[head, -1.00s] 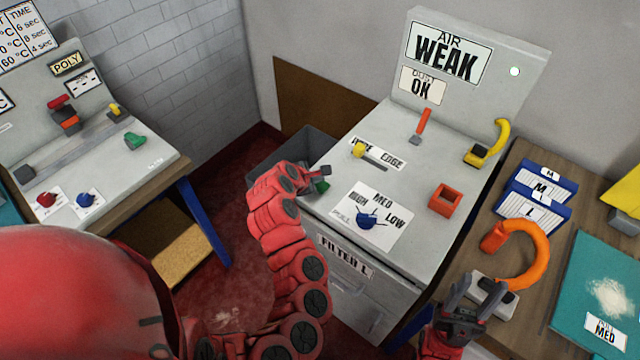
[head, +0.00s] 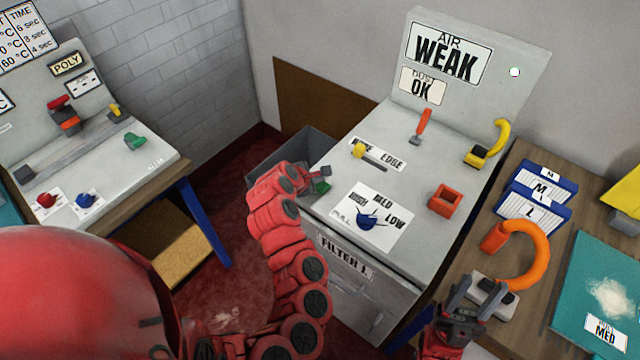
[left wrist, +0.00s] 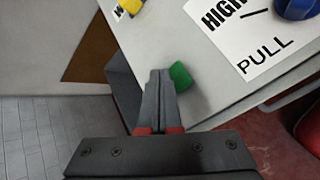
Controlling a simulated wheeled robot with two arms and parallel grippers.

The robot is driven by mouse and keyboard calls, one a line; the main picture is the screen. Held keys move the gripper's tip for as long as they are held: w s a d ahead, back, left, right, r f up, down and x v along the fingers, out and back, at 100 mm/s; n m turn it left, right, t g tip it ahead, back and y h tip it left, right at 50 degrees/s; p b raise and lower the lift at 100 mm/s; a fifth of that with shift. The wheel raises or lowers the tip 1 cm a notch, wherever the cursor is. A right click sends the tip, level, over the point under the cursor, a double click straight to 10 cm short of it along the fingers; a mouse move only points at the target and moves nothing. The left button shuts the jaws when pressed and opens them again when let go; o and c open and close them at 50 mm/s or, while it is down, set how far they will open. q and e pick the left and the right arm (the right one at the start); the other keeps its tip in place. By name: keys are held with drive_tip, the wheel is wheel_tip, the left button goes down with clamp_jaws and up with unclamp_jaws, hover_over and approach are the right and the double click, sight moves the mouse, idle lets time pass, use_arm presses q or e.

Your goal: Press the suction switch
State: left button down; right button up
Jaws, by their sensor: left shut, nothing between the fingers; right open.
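A small green switch (head: 322,187) sits at the left edge of the grey console (head: 335,205); no label on it can be read. It also shows in the left wrist view (left wrist: 180,76). My left gripper (head: 325,171) is shut and empty, its fingertips right beside the green switch. In the left wrist view the closed fingers (left wrist: 160,74) overlap the switch's left side; I cannot tell whether they touch it. My right gripper (head: 475,284) is open and empty at the lower right, near an orange hooped tool.
The console carries a blue knob (head: 370,221), a yellow slider (head: 359,151), an orange lever (head: 421,125), a yellow hooked handle (head: 488,145) and a red square socket (head: 445,199). A grey bin (head: 290,150) stands left of it. The orange hooped tool (head: 530,250) lies right.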

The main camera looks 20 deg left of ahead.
sight(318, 188)
use_arm(q)
drive_tip(key=shift+f, duration=0.15)
idle(0.5)
drive_tip(key=shift+f+b, duration=0.3)
drive_tip(key=shift+b, duration=0.05)
drive_tip(key=shift+f+b, duration=0.4)
drive_tip(key=shift+f, duration=0.15)
idle(0.6)
drive_tip(key=shift+r, duration=0.15)
drive_tip(key=shift+r+p, duration=0.75)
drive_tip(key=shift+r, duration=0.1)
wheel_tip(318, 188, up, 6)
drive_tip(key=p, duration=0.4)
idle(0.3)
